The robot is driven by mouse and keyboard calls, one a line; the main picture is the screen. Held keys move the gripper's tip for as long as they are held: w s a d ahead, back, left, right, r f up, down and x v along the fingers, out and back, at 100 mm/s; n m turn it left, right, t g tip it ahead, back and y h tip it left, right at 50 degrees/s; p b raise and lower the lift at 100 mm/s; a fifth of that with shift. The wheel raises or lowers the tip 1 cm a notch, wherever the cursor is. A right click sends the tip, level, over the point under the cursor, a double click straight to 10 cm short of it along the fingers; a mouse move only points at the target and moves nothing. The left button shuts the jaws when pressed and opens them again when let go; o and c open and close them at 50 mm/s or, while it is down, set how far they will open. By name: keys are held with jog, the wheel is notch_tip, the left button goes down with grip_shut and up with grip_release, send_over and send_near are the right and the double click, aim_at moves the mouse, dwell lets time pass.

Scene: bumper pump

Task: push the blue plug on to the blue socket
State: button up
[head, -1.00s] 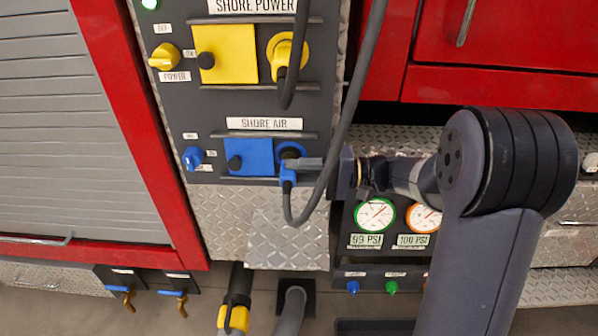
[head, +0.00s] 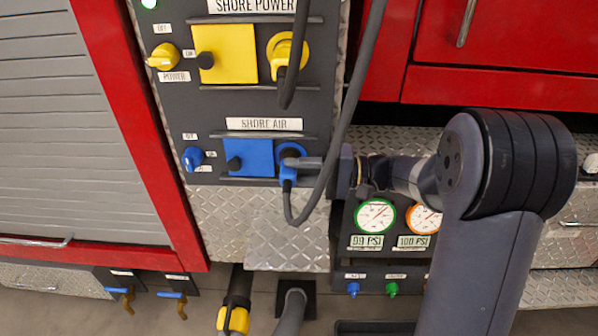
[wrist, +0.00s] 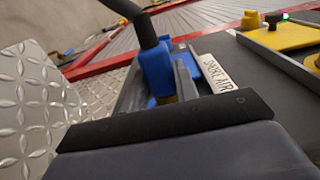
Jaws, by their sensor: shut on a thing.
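The blue plug (head: 287,172) is at the blue socket (head: 292,150) on the SHORE AIR panel, with a dark hose hanging from it in a loop. My gripper (head: 308,162) reaches in from the right and is shut on the plug. In the wrist view the plug (wrist: 157,70) shows just past the gripper's dark edge, with the hose rising from its top. The plug covers part of the socket, and I cannot tell how deep it is seated. A blue cover (head: 248,157) stands open left of the socket.
A blue knob (head: 193,158) is left of the cover. Above are a yellow cover (head: 225,53) and a yellow plug (head: 287,52) with its own cable. A thick hose crosses in front of the panel's right edge. Pressure gauges (head: 375,216) sit below my wrist.

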jog(key=shift+w, duration=0.15)
jog(key=o, duration=1)
jog(key=shift+d, duration=0.1)
jog(key=d, duration=1)
jog(key=shift+w+d+b, duration=0.3)
jog(key=shift+w+b, duration=0.05)
jog(key=shift+b, duration=0.05)
jog(key=a, duration=0.7)
jog(key=s+a+p, duration=0.1)
jog(key=a, duration=0.2)
jog(key=shift+s+a, duration=0.1)
jog(key=shift+a, duration=0.3)
